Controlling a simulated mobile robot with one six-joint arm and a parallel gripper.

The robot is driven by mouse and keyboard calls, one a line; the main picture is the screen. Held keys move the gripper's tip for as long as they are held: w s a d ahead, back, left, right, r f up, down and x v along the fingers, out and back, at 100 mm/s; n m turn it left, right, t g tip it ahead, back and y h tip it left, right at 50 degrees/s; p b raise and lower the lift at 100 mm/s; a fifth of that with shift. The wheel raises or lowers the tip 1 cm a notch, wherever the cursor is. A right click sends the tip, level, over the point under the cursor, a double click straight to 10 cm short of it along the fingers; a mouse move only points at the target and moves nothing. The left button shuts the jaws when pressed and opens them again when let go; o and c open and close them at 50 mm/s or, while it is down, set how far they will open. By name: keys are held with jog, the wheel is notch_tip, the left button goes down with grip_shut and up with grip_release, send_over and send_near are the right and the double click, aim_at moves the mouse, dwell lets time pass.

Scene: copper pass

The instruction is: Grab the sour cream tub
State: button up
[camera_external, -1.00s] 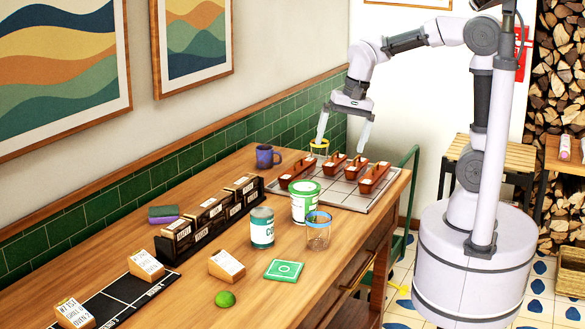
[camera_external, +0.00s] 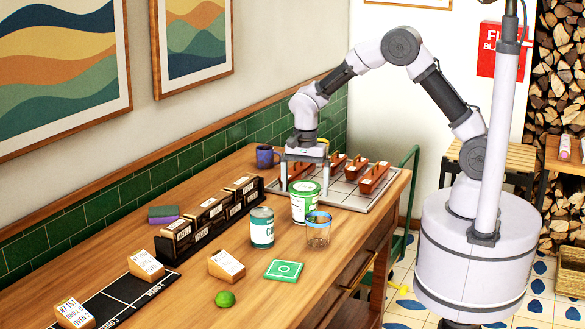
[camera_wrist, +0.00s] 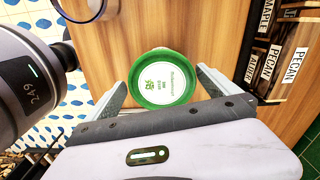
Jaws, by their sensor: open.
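The sour cream tub, taken to be the white tub with a green-rimmed lid (camera_external: 305,205), stands upright on the wooden counter. In the wrist view its round lid (camera_wrist: 163,80) lies between my two fingers, with a narrow gap at each side. My gripper (camera_external: 305,185) is open and points down just above and behind the tub in the external view; it also shows in the wrist view (camera_wrist: 168,70). The fingers look apart from the tub. How far down its sides they reach is hard to tell.
A blue-rimmed glass (camera_external: 318,232) and a teal-and-white can (camera_external: 262,228) stand close to the tub. Behind it is a grid tray (camera_external: 350,197) with reddish holders. A black rack (camera_external: 170,252) of labelled boxes runs along the left. The front counter holds a green card (camera_external: 284,270).

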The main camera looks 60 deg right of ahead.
jog(key=f, duration=0.2)
jog(key=f+b, duration=0.1)
jog(key=f, duration=0.1)
jog(key=shift+w+d+f, duration=0.15)
jog(key=shift+w, duration=0.05)
jog(key=shift+c, duration=0.7)
jog(key=c, duration=1.7)
jog(key=shift+r, duration=0.25)
